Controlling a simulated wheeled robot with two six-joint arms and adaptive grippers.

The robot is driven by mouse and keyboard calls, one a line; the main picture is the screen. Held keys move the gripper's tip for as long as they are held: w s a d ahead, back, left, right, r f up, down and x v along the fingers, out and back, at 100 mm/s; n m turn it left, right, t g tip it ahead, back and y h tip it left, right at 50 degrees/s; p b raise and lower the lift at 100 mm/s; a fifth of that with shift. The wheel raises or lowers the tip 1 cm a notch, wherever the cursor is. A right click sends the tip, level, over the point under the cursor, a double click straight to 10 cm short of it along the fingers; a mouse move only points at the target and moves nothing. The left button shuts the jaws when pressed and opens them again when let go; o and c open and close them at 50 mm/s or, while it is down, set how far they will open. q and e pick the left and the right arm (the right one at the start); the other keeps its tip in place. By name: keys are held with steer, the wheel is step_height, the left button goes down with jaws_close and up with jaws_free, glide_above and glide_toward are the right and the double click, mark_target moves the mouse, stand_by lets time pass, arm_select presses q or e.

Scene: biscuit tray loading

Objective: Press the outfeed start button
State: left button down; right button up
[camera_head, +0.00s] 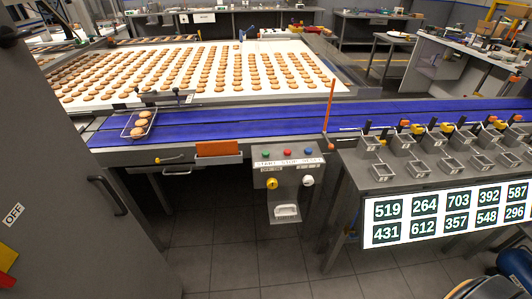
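A grey control box (284,178) hangs below the front edge of the conveyor. Along its top are a green button (265,153), a red button (288,152) and a blue button (309,152). A label strip beneath them appears to read START, STOP, RESET, which puts START under the green button. A yellow knob (272,184) and a white knob (308,181) sit lower on the box. Nothing covers the buttons. Neither of my grippers shows in the head view.
A blue conveyor belt (235,122) runs behind the box, carrying a wire tray (127,131) with biscuits. An orange rod (330,104) stands upright near the box. A number display (445,213) is at right, a grey cabinet (60,180) at left. The floor below is clear.

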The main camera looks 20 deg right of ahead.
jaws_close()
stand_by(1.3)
